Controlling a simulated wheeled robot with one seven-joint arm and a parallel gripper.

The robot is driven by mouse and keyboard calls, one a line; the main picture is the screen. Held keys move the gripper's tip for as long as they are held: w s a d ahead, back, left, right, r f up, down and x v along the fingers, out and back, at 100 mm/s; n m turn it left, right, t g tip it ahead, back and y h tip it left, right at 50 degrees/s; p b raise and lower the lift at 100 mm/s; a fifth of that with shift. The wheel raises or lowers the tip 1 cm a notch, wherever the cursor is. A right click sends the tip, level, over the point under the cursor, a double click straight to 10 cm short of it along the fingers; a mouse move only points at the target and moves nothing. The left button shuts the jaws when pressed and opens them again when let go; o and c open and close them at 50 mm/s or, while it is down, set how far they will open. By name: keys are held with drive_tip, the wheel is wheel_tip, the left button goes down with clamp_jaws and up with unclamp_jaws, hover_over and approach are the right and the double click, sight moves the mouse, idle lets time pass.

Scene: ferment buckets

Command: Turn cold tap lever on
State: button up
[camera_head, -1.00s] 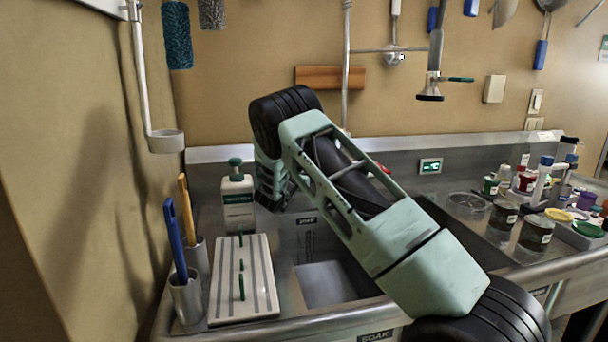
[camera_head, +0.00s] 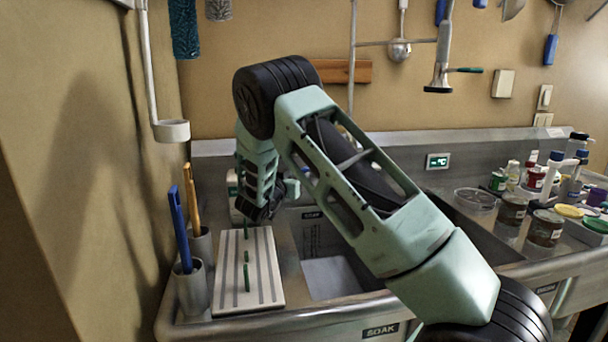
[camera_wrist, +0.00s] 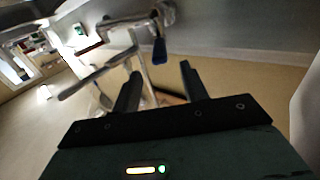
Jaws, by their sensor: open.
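The cold tap lever (camera_wrist: 159,50), with a blue end, shows in the wrist view just beyond my gripper's fingertips. It lies about in line with the gap between them, and I see no clear contact. The metal tap body (camera_wrist: 135,22) and its spout (camera_wrist: 88,77) run to the left of it. My gripper (camera_wrist: 160,70) is open with nothing between its fingers. In the head view, my arm reaches over the sink and hides the tap and lever. My gripper's fingertips cannot be made out there.
A soap bottle (camera_head: 233,190) is mostly hidden behind my wrist. Jars (camera_head: 545,228) and bottles crowd the right counter.

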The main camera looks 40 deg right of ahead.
drive_tip(key=v, duration=0.7)
drive_tip(key=shift+a+b, duration=0.25)
drive_tip(key=shift+b, duration=0.15)
